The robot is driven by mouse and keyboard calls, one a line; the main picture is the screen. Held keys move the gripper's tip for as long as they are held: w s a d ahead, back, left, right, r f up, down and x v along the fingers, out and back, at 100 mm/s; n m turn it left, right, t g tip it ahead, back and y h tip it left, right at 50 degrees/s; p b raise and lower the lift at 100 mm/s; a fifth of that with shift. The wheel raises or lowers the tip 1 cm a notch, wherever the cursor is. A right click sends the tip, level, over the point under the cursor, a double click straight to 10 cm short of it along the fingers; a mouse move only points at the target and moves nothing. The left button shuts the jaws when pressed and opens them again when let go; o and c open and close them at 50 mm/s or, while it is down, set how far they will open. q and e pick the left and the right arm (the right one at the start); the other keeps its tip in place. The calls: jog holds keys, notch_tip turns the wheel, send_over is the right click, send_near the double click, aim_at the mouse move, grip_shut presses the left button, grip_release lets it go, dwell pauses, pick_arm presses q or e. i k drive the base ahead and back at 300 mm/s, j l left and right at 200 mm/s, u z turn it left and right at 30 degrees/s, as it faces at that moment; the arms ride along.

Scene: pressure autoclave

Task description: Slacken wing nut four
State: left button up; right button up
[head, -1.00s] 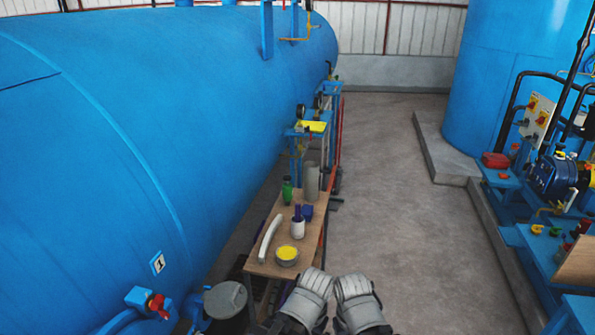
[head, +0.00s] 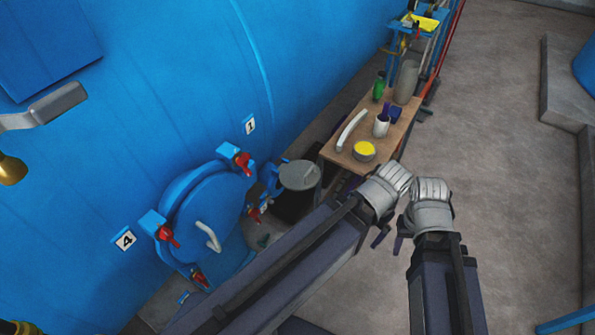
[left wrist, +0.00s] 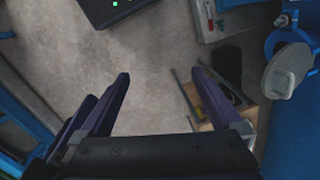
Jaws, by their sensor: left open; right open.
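Wing nut four (head: 167,236) is red and sits in a blue lug at the left rim of the round blue door (head: 210,215), beside a plate marked 4 (head: 124,240). It is in the head view, low and left of centre, and its thread is too small to judge. My right gripper (head: 428,225) points down beyond my forearm, partly hidden, well to the right of the door. My left gripper is open and empty in the left wrist view (left wrist: 160,73), its dark fingers apart over bare floor. Neither gripper touches the nut.
Other red wing nuts ring the door, one (head: 242,162) by the plate marked 1 (head: 250,125). A grey-lidded drum (head: 299,175) stands right of the door. A wooden table (head: 338,151) holds a bottle, cups and a yellow-topped tin. Floor (head: 500,200) to the right is clear.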

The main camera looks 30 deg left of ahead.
aim_at(166, 233)
jog(key=k+l, duration=0.15)
jog(key=k, duration=0.25)
jog(key=k+u, duration=0.1)
jog(key=u, duration=1.75)
